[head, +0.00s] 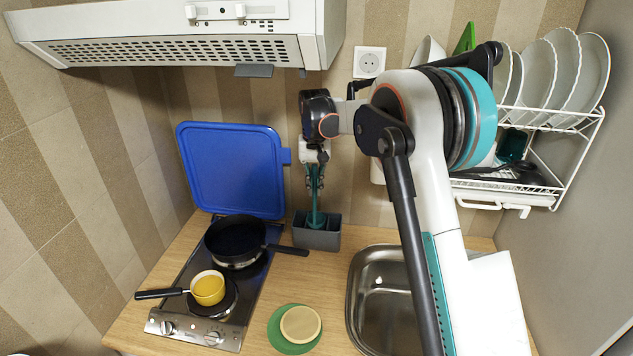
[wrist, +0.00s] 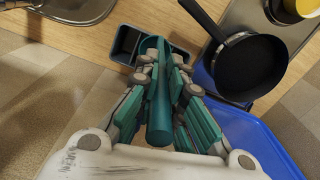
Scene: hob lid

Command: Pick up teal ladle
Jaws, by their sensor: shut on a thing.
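The teal ladle (head: 316,205) stands upright in the grey holder (head: 317,236) at the back of the counter. In the wrist view its teal handle (wrist: 160,110) runs between my fingers toward the holder (wrist: 128,45). My gripper (head: 315,178) points down above the holder and is shut on the handle of the ladle. The lower end of the ladle is hidden inside the holder.
A blue lid (head: 232,170) stands raised behind the hob, left of the holder. A black pan (head: 236,240) and a yellow pot (head: 208,288) sit on the hob. A sink (head: 385,295) lies right; a dish rack (head: 545,190) hangs above it.

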